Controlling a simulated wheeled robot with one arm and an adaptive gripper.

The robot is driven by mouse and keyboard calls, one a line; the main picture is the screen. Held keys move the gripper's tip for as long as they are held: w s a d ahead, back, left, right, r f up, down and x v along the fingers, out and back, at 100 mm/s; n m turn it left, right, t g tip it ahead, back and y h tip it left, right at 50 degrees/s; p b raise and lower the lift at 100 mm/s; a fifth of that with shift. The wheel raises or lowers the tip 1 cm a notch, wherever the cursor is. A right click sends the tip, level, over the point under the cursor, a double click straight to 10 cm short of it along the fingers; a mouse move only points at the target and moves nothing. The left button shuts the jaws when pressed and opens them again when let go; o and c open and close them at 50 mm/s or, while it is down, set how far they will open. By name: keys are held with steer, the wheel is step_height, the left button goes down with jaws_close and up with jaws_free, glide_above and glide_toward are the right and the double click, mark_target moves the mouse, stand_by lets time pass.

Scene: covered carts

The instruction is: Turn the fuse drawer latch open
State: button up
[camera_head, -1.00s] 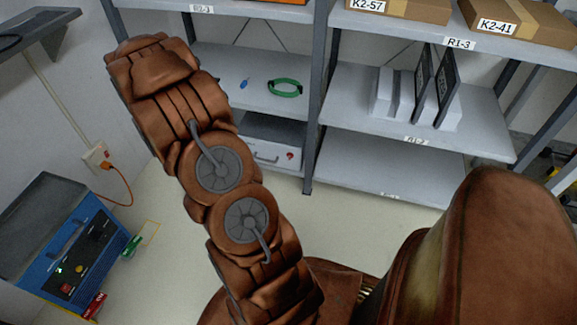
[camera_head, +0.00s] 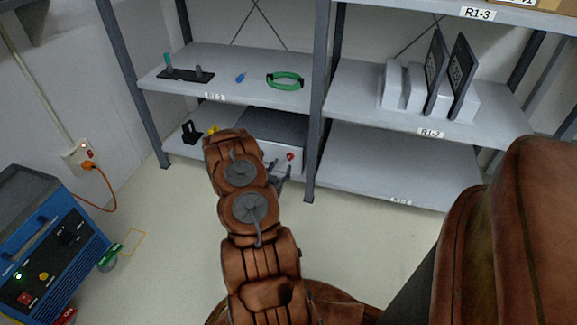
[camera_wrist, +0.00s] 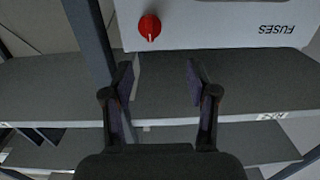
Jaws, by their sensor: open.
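The fuse drawer unit is a box with a white front and grey top (camera_head: 275,127) on the lower left shelf. Its red round latch knob (camera_head: 290,156) is at the right of the front. In the wrist view, the white front (camera_wrist: 205,24) carries the word FUSES upside down, and the red knob (camera_wrist: 150,27) has a pale pointer line. My gripper (camera_wrist: 160,82) is open and empty, with its fingers apart below the knob in that picture and not touching it. In the head view, my gripper (camera_head: 281,174) is partly hidden by my arm, close to the box front.
A grey shelf post (camera_head: 314,120) stands just right of the box. A black item (camera_head: 190,132) sits left of it on the lower shelf (camera_head: 175,145). A blue unit (camera_head: 55,250) stands left; the floor between is clear.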

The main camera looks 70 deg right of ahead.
mark_target(289, 156)
steer(key=shift+h, duration=0.3)
steer(key=shift+s+d+f+b, duration=0.15)
steer(key=shift+d+b, duration=0.4)
steer(key=shift+d, duration=0.75)
steer(key=shift+d+f+b, duration=0.15)
steer(key=shift+d+b, duration=0.45)
steer(key=shift+d, duration=0.7)
steer(key=shift+s+d+f+b, duration=0.15)
steer(key=shift+d+b, duration=0.4)
steer(key=shift+d, duration=0.75)
steer(key=shift+w, duration=0.1)
steer(key=shift+c, duration=0.2)
jaws_close()
